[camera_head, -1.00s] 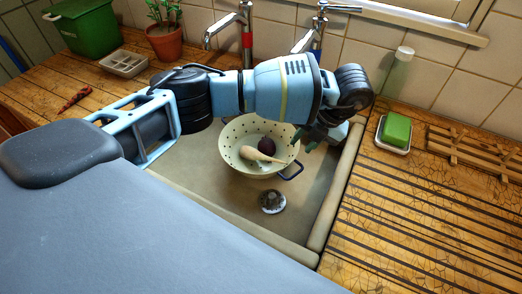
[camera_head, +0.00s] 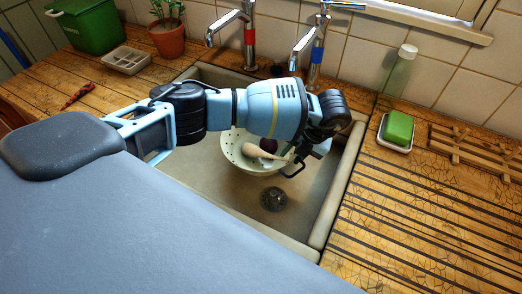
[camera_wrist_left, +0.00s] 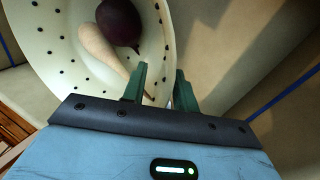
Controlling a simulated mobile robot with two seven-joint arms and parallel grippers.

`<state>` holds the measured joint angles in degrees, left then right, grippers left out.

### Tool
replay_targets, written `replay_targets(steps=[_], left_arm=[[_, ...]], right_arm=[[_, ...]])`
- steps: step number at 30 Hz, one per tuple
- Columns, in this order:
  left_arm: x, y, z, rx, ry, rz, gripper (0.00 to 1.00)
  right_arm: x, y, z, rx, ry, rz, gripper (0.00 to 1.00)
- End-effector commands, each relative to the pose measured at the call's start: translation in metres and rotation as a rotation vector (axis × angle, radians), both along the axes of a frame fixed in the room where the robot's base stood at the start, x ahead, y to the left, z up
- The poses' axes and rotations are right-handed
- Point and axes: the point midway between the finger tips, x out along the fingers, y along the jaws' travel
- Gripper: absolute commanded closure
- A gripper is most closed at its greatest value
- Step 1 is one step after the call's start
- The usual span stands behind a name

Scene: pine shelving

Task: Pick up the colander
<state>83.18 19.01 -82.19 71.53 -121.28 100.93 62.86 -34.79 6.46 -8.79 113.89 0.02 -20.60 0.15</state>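The cream colander (camera_head: 233,152) with dark holes sits in the sink (camera_head: 335,190), partly hidden by my left arm. It also shows in the left wrist view (camera_wrist_left: 45,62). A dark purple round vegetable (camera_head: 268,145) and a pale tapered root (camera_head: 256,153) lie in it. My left gripper (camera_head: 298,158) is at the colander's right side, near a dark handle. In the left wrist view, its green fingers (camera_wrist_left: 159,90) are apart, with the colander's rim running down between them. I cannot tell whether they touch the rim. My right gripper is out of view.
Two taps (camera_head: 248,40) (camera_head: 316,45) stand behind the sink. A green sponge on a white dish (camera_head: 397,130), a clear bottle (camera_head: 398,75) and a wooden rack (camera_head: 470,150) are at right. A potted plant (camera_head: 168,38) and green bin (camera_head: 90,25) stand at left. The drain (camera_head: 274,199) is in front.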

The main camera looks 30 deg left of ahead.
Motion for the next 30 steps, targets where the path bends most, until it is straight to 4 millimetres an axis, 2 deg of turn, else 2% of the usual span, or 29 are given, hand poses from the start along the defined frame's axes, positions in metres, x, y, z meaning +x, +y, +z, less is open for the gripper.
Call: replay_targets(steps=[2, 9, 23, 26, 30], left_arm=[[0.000, 0.000, 0.000, 0.000, 0.000, 0.000, 0.71], [0.000, 0.000, 0.001, 0.000, 0.000, 0.001, 1.00], [0.001, 0.000, 0.003, 0.001, -0.002, 0.001, 1.00], [0.001, 0.000, 0.010, 0.002, -0.004, 0.002, 1.00], [0.002, 0.001, 0.031, 0.001, -0.007, 0.002, 1.00]], right_arm=[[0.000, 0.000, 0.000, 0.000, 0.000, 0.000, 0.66], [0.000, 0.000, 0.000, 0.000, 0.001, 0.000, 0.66], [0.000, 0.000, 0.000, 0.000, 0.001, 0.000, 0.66], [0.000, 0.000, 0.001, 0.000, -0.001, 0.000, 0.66], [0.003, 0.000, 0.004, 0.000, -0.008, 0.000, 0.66]])
